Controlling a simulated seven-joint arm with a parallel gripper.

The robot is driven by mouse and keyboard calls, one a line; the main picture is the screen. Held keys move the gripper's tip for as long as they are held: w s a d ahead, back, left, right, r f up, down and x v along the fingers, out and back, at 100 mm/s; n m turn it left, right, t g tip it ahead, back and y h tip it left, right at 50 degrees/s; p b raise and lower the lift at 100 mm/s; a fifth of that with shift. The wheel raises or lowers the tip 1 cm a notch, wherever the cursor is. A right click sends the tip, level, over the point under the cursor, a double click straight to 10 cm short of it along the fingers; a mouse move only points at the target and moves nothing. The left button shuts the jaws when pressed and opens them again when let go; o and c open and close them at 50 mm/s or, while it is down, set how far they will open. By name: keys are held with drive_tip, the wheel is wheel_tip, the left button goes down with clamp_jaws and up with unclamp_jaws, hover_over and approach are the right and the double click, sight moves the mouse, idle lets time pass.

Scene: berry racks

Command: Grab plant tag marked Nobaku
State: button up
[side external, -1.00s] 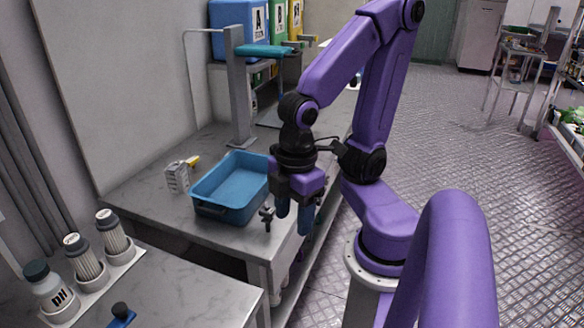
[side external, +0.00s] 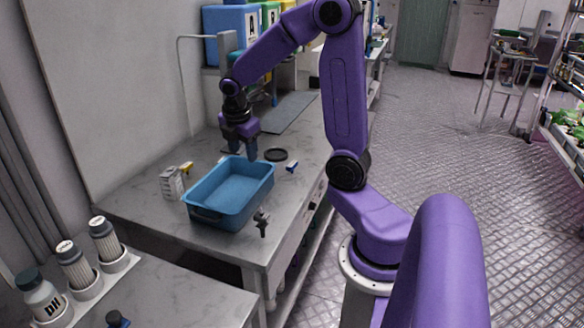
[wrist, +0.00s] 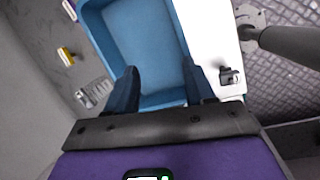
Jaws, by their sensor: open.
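No lettering reading Nobaku is legible in either view. A small yellow tag-like piece (side external: 187,167) lies on the bench by the white box, left of the blue tray; it also shows in the wrist view (wrist: 66,54). A small blue piece (side external: 291,166) lies on the bench right of the tray; I cannot tell if it is a tag. My gripper (side external: 244,155) is open and points down at the tray's far edge. In the wrist view my gripper's fingers (wrist: 163,74) are spread with nothing between them, the tray beyond.
The blue tray (side external: 206,214) looks empty. The white box (side external: 171,184) stands left of it. White-bodied bottles (side external: 73,263) stand in a rack at the lower left.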

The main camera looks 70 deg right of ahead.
drive_tip(key=d+g+h, duration=0.1)
drive_tip(key=d, duration=0.9)
drive_tip(key=n, duration=0.1)
approach(292, 164)
drive_tip(key=shift+g, duration=0.4)
drive_tip(key=x, duration=0.2)
drive_tip(key=w+x, duration=0.1)
drive_tip(key=x, duration=0.2)
drive_tip(key=shift+x, duration=2.6)
drive_tip(key=shift+s+h, duration=0.15)
drive_tip(key=shift+h, duration=0.15)
clamp_jaws()
